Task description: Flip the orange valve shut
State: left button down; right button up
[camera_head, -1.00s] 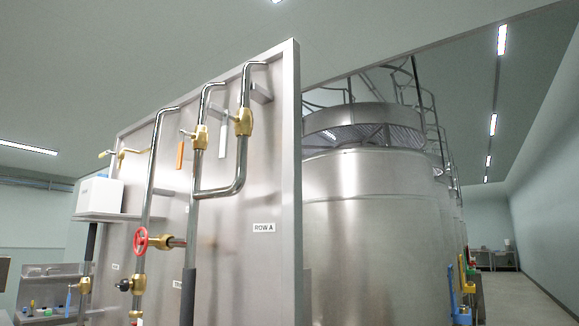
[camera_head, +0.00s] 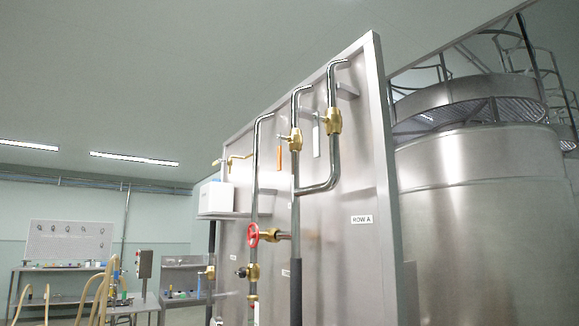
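The orange valve handle (camera_head: 279,155) hangs straight down beside the left of two brass valve bodies (camera_head: 296,139) high on the steel panel. The handle lies parallel to the steel pipe that carries this valve. A white handle (camera_head: 316,141) hangs likewise beside the brass valve (camera_head: 333,121) to its right. Neither of my grippers shows in the head view.
The steel panel (camera_head: 352,165) also bears a red handwheel (camera_head: 253,235), pipes and a white box (camera_head: 216,197) on a shelf. A large steel vat (camera_head: 480,190) stands at right. Benches with hoses (camera_head: 108,285) stand at far left.

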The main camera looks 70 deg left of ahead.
aim_at(280, 136)
jog(key=z, duration=0.15)
jog(key=k, duration=0.65)
jog(key=u, duration=1.25)
